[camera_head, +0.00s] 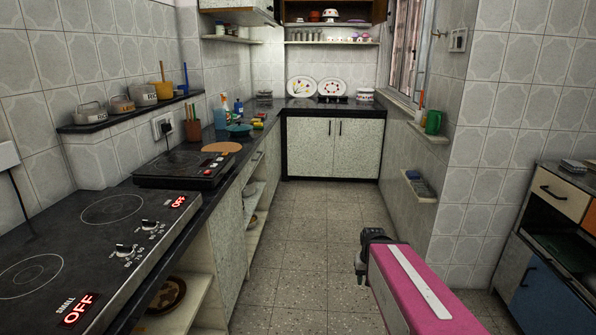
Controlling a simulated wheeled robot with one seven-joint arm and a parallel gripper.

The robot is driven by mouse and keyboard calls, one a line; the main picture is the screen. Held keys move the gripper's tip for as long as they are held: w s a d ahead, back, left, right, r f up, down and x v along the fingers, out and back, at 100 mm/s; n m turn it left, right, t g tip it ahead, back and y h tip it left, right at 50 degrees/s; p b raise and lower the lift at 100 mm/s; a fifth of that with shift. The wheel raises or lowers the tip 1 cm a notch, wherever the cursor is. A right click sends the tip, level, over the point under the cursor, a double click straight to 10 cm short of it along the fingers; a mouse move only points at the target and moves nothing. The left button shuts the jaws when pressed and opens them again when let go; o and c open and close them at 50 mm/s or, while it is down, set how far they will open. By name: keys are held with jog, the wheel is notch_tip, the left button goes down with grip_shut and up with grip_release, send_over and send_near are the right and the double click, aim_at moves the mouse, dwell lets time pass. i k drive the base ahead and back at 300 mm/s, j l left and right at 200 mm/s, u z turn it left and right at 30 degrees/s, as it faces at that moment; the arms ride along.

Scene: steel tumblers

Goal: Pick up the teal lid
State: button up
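A teal, round, shallow thing (240,130), which looks like the lid, lies on the dark left counter, towards its far end. It is small in the view, so its details are unclear. My gripper (361,268) is at the dark end of my pink arm, in the lower middle right, over the floor. It is well apart from the teal lid, nearer to me and to the right. Its fingers are small and partly hidden, so I cannot tell whether they are open or shut.
A blue spray bottle (222,112) and a round wooden board (222,147) are near the lid. A black cooktop (185,168) sits nearer on the counter (205,215). The floor aisle (315,225) is clear. A tiled wall (470,150) juts out on the right.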

aim_at(240, 128)
jog(key=i, duration=1.8)
jog(key=u, duration=0.05)
